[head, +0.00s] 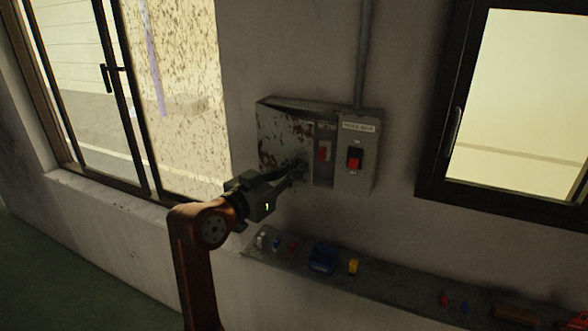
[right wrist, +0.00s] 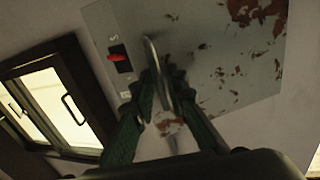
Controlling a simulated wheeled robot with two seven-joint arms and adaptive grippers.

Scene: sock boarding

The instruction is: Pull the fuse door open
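The grey fuse box (head: 354,181) is on the wall in the middle of the head view. Its rust-spotted fuse door (head: 281,135) stands ajar, with a dark wedge along its top edge and a red switch (head: 323,151) showing beside its right edge. My right gripper (head: 299,171) is at the door's lower right part. In the right wrist view its two fingers (right wrist: 159,88) lie on either side of the curved metal handle (right wrist: 152,48) and appear closed on it. The rusty door face (right wrist: 215,60) fills the upper right there. My left gripper is out of view.
A black switch with a red lever (head: 354,160) is on the box's right part. A shelf (head: 400,279) below carries small items, including a blue one (head: 322,259) and a yellow one (head: 353,266). Windows stand left (head: 122,110) and right (head: 437,150).

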